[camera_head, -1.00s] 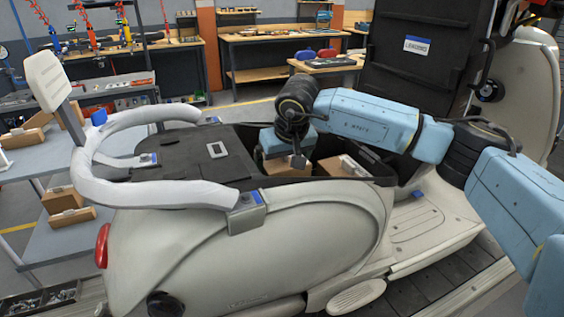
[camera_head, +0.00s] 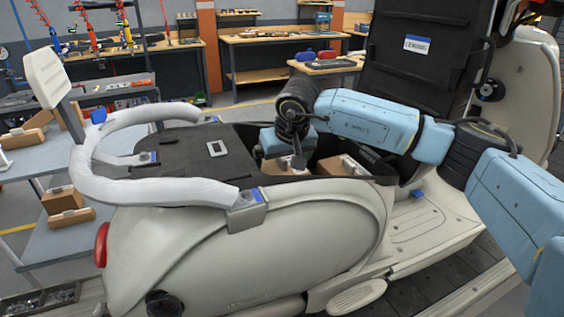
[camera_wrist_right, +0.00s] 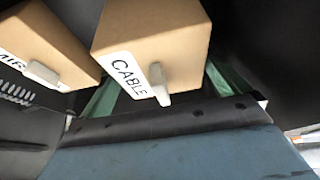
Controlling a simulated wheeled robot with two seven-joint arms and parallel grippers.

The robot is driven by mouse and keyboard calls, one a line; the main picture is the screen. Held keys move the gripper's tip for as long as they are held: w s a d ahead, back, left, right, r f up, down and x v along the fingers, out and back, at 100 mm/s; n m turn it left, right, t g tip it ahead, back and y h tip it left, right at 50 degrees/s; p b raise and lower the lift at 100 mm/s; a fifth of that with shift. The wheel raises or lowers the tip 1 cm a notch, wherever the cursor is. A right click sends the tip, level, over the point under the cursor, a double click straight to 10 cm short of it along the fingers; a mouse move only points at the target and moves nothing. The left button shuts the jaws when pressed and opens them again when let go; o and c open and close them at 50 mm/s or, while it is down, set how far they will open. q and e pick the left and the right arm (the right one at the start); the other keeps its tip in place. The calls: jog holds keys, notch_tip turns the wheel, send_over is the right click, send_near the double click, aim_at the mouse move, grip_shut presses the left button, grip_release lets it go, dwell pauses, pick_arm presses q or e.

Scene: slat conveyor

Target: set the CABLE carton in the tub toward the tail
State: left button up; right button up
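The CABLE carton (camera_wrist_right: 150,45) is brown with a white label and a pale tab. It lies between the two green fingers of my right gripper (camera_wrist_right: 165,82), which seem shut on it, though their contact faces are hidden. In the head view the CABLE carton (camera_head: 285,166) is in or just above the dark open tub (camera_head: 352,178) of the cream scooter, at the tail-side part of the opening. The rim hides its lower part. My right gripper (camera_head: 297,162) points down over it, fingertips hidden. My left gripper is not in view.
A second carton (camera_head: 343,167), labelled "MIR…" in the wrist view (camera_wrist_right: 42,42), sits close beside it toward the front. A black cover (camera_head: 180,155) and white grab rail (camera_head: 165,190) lie on the tail side. A dark upright panel (camera_head: 420,70) stands at right.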

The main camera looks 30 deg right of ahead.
jog(key=shift+s+a, duration=0.1)
jog(key=shift+s, duration=0.15)
jog(key=v, duration=1.3)
jog(key=shift+r, duration=0.15)
jog(key=shift+w, duration=0.1)
